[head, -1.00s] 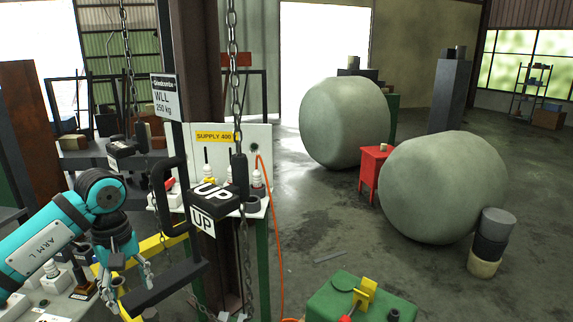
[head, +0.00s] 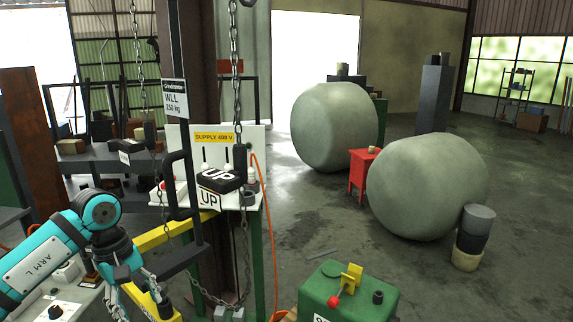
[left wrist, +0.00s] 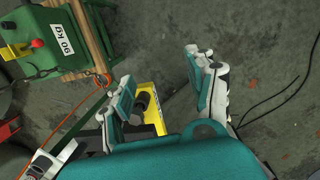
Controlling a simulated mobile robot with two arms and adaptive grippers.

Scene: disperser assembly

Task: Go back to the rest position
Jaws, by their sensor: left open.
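My left gripper (head: 132,290) hangs at the lower left of the head view, on the teal arm. Its fingers point down and stand beside the yellow beam (head: 165,238). My right gripper is in neither view.
A hoist frame with chains and an "UP" block (head: 220,181) stands right of the arm. A bench with switches (head: 62,308) lies beneath the arm.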

